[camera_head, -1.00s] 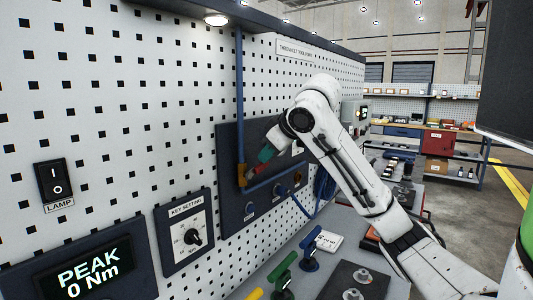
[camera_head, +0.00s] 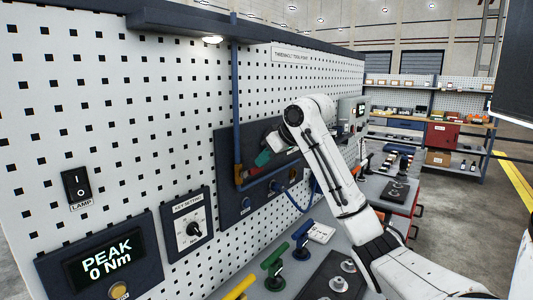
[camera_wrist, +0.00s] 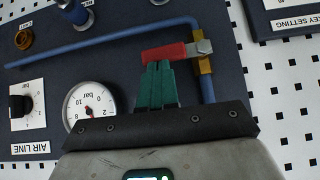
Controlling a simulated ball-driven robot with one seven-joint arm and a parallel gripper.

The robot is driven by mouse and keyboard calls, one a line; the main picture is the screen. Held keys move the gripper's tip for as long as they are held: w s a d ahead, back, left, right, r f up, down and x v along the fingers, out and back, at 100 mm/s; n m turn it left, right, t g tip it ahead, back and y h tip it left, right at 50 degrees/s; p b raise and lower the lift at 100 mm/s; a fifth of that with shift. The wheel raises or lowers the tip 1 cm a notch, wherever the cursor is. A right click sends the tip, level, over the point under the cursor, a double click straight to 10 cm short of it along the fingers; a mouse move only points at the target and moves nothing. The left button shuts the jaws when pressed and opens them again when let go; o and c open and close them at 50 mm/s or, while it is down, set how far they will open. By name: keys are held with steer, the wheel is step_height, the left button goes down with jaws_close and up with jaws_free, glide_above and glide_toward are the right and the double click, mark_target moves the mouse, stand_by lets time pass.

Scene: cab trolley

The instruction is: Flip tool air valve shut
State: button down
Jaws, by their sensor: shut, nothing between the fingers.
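The air valve has a brass body (camera_wrist: 204,64) on a blue pipe and a red lever (camera_wrist: 166,52) held by a nut. In the wrist view the lever points left from the body, roughly crosswise to the pipe run through the brass. My gripper (camera_wrist: 156,68) has teal fingers, closed together and empty, with tips at the lever's lower edge in the picture. I cannot tell if they touch it. In the head view my gripper (camera_head: 262,158) is close to the panel, right of the brass body (camera_head: 239,176); the lever is mostly hidden there.
A pressure gauge (camera_wrist: 89,106) and an air line knob (camera_wrist: 20,105) sit on the dark panel (camera_head: 227,146). A key setting dial (camera_head: 193,229) and lamp switch (camera_head: 76,186) are further left. Blue and green tools (camera_head: 302,235) stand on the bench below.

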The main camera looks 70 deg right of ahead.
steer(key=shift+w, duration=0.1)
stand_by(0.4)
steer(key=shift+r+p, duration=0.8)
steer(key=shift+p, duration=0.05)
